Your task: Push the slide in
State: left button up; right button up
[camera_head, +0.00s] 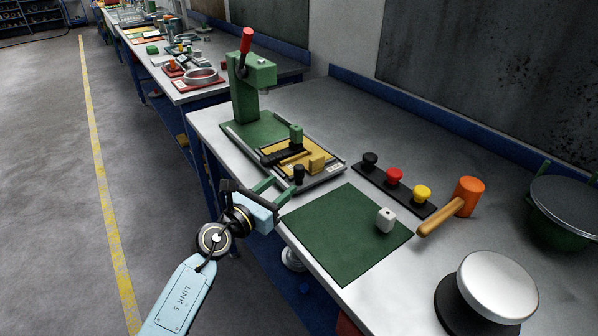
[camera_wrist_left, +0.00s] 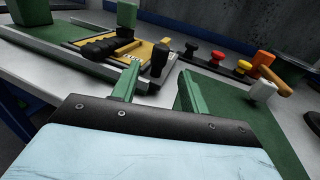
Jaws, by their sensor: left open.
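The slide is a yellow plate (camera_head: 272,148) on grey rails (camera_head: 323,177) in front of the green press (camera_head: 243,95). It carries a toggle clamp with a black grip (camera_head: 284,155) and a small yellow block. A black knob (camera_head: 298,174) stands upright at its near end; it also shows in the left wrist view (camera_wrist_left: 160,58). My left gripper (camera_head: 280,189) is open and empty, at the table's front edge just short of the knob. In the left wrist view the knob stands beyond and between the fingertips (camera_wrist_left: 158,84), with no clear contact. My right gripper is out of view.
A green mat (camera_head: 335,235) with a white block (camera_head: 386,219) lies to the right. Behind it are a rack of black, red and yellow buttons (camera_head: 394,188) and an orange mallet (camera_head: 466,197). A silver-domed object (camera_head: 497,285) stands at the near right.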

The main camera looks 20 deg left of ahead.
aim_at(296, 174)
pick_arm(q)
jog(key=b+x, duration=0.1)
jog(key=x, duration=0.6)
jog(key=shift+w+d+f, duration=0.1)
jog(key=shift+w+f, duration=0.05)
jog(key=shift+w, duration=0.1)
jog(key=shift+w+d, duration=0.15)
jog(key=shift+w, duration=0.25)
grip_shut()
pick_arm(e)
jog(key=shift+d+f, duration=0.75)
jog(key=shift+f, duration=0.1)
